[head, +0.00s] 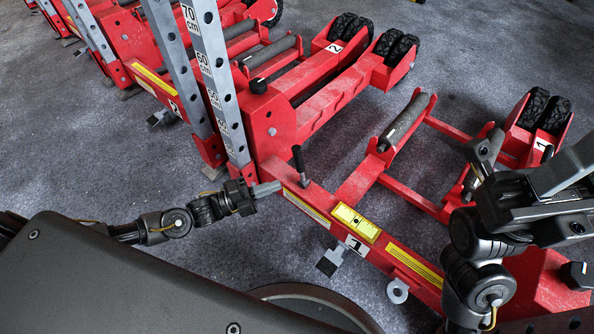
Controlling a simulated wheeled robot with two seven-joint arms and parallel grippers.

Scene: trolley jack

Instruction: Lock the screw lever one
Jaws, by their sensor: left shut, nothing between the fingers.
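A red trolley jack labelled 1 (410,268) lies across the lower right of the head view. A small upright lever with a black grip (298,158) stands on its beam near the left end; it looks like screw lever one. My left gripper (275,187) is shut and empty, just left of the lever's base. Its tips are close to the lever; whether they touch cannot be told. My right gripper (483,158) hangs over the right side of the jack, far from the lever. Its finger opening is unclear.
A second red jack labelled 2 (325,95) stands behind. Perforated grey posts with cm marks (215,85) rise behind my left gripper. A yellow level (356,222) sits on the near beam. Grey rollers (404,122) and black wheels (545,110) lie beyond. Grey floor (100,150) is open at left.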

